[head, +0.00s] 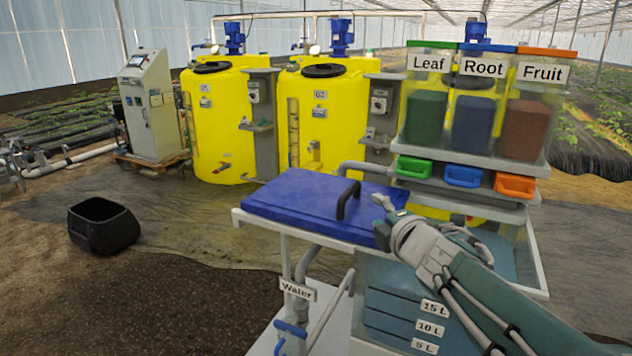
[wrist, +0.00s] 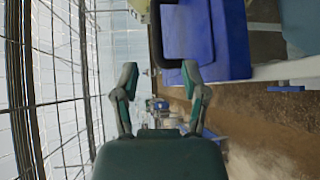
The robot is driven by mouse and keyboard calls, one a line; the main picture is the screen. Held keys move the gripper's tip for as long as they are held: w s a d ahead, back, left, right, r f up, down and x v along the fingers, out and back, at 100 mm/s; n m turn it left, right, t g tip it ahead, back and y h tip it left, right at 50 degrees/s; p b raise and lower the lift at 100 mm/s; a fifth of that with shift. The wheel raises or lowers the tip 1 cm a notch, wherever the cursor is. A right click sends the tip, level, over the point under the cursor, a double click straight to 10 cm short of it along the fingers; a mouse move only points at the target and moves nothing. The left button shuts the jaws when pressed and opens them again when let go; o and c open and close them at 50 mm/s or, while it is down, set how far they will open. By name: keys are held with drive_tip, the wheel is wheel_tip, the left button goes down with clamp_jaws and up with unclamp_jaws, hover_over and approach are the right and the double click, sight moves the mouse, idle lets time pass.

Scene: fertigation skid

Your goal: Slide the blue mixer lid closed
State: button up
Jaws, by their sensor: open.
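The blue mixer lid (head: 285,203) lies flat on the left part of the mixer's pale frame, and the clear mixer tank (head: 400,305) with level marks stands below and to the right. The tank's top is uncovered at the right. A black arched handle (head: 342,207) stands near the lid's right end. My gripper (head: 380,212) is just right of the handle, apart from it. In the wrist view, my gripper (wrist: 160,84) has its two fingers spread with nothing between them. The blue lid (wrist: 222,38) and dark handle (wrist: 156,38) show beyond the fingertips.
Leaf, Root and Fruit dispensers (head: 472,105) stand behind the tank, with green, blue and orange drawers (head: 462,177) below. A water pipe with a blue valve (head: 291,328) is at front left. Yellow tanks (head: 222,125) stand behind. A black bucket (head: 102,226) sits on the floor.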

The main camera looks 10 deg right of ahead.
sight(351, 187)
drive_tip(key=shift+w+a+n+y, duration=0.2)
drive_tip(key=shift+w+n+y, duration=0.15)
drive_tip(key=shift+w, duration=0.25)
drive_tip(key=x, duration=0.9)
drive_tip(key=shift+w+a, duration=0.15)
drive_tip(key=shift+a, duration=0.05)
drive_tip(key=shift+w, duration=0.6)
clamp_jaws()
